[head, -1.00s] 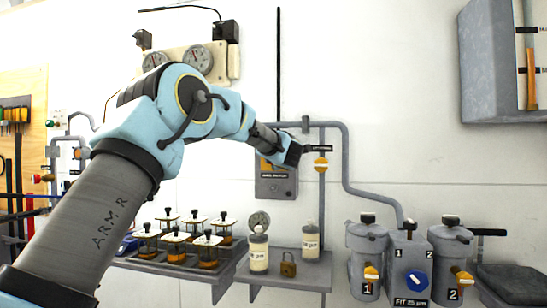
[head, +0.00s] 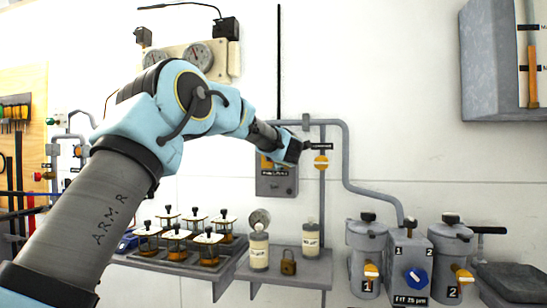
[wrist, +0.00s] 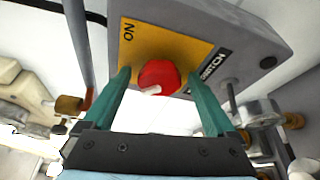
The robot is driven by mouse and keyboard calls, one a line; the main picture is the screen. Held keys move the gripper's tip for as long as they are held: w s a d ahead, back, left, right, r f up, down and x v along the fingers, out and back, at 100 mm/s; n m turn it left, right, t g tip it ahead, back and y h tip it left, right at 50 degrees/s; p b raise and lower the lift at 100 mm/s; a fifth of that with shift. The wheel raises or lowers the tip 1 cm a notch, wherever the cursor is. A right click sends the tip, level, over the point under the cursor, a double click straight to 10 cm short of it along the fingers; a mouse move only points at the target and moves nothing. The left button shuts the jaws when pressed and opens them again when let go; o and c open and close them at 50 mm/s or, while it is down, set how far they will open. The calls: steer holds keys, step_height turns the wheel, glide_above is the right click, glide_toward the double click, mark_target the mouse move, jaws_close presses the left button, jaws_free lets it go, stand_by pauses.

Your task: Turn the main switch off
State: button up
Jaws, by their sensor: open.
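The main switch is a grey box (head: 275,184) on the white wall, partly hidden behind my gripper in the head view. In the wrist view the box (wrist: 245,30) has a yellow plate (wrist: 185,42) marked ON at its left, with part of the word SWITCH at the right. A round red knob (wrist: 160,74) with a small white pointer sits on the plate. My gripper (wrist: 159,88) is open, with one teal finger on either side of the knob. I see gaps beside the knob; contact cannot be told. In the head view my gripper (head: 291,150) is at the box's upper part.
A grey pipe with a yellow-handled valve (head: 321,162) runs just right of the box. Below are a shelf (head: 300,276) with bottles and a padlock (head: 288,262), and a rack of amber jars (head: 175,247). Filter canisters (head: 368,250) stand lower right.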

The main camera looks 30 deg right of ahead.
steer(key=f+b+v, duration=0.1)
steer(key=b+v, duration=0.2)
steer(key=v, duration=0.7)
steer(key=shift+s+a+r, duration=0.2)
steer(key=shift+s+r, duration=0.15)
steer(key=shift+r, duration=0.1)
